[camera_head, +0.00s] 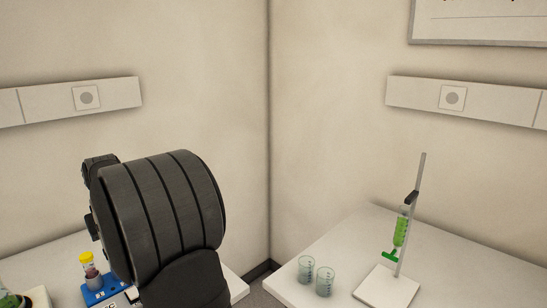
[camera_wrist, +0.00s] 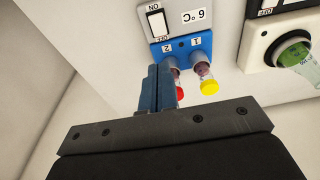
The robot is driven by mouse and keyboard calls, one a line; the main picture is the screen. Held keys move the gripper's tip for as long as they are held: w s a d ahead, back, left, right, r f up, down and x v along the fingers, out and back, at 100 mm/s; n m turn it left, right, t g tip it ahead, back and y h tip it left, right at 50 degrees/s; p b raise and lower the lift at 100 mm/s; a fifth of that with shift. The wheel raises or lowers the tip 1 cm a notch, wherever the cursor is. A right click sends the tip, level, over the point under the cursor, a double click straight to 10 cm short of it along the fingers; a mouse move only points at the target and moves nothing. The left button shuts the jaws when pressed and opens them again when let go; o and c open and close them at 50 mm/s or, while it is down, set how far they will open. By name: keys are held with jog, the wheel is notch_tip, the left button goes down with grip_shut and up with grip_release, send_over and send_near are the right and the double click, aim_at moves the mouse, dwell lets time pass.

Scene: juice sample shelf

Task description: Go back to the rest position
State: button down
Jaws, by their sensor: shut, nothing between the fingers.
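My gripper (camera_wrist: 159,72) is shut and empty in the wrist view, its two dark blue fingers side by side. Beyond the fingertips is a blue tube block (camera_wrist: 197,43) with slots marked 1 and 2. A yellow-capped tube (camera_wrist: 209,86) stands in slot 1. A red-capped tube (camera_wrist: 180,92) is in slot 2, partly hidden by the fingers. I cannot tell whether the fingers touch it. In the head view, the blue block (camera_head: 95,297) and yellow-capped tube (camera_head: 87,262) show at lower left; my dark arm hides the fingers.
The block belongs to a white device with a switch (camera_wrist: 157,22) and a display. A second device (camera_wrist: 259,44) beside it holds a vessel of green liquid (camera_wrist: 296,56). On the right table (camera_head: 450,250) stand two beakers (camera_head: 325,281) and a burette stand (camera_head: 386,287).

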jog(key=shift+s+f, duration=0.1)
jog(key=shift+f, duration=2.35)
jog(key=c, duration=0.5)
grip_release()
jog(key=o, duration=0.5)
jog(key=s+a+y, duration=0.1)
jog(key=s+a, duration=0.1)
jog(key=s+a+n+t+y, duration=0.1)
jog(key=s, duration=0.1)
jog(key=shift+a+f, duration=0.1)
jog(key=shift+a, duration=0.3)
jog(key=s+a+r+n+t+y, duration=0.1)
jog(key=s+a+r+t+y, duration=0.1)
jog(key=s+y, duration=0.5)
jog(key=s+a+r+n+t+y, duration=0.2)
jog(key=s, duration=0.9)
jog(key=x, duration=0.9)
jog(key=shift+w, duration=0.5)
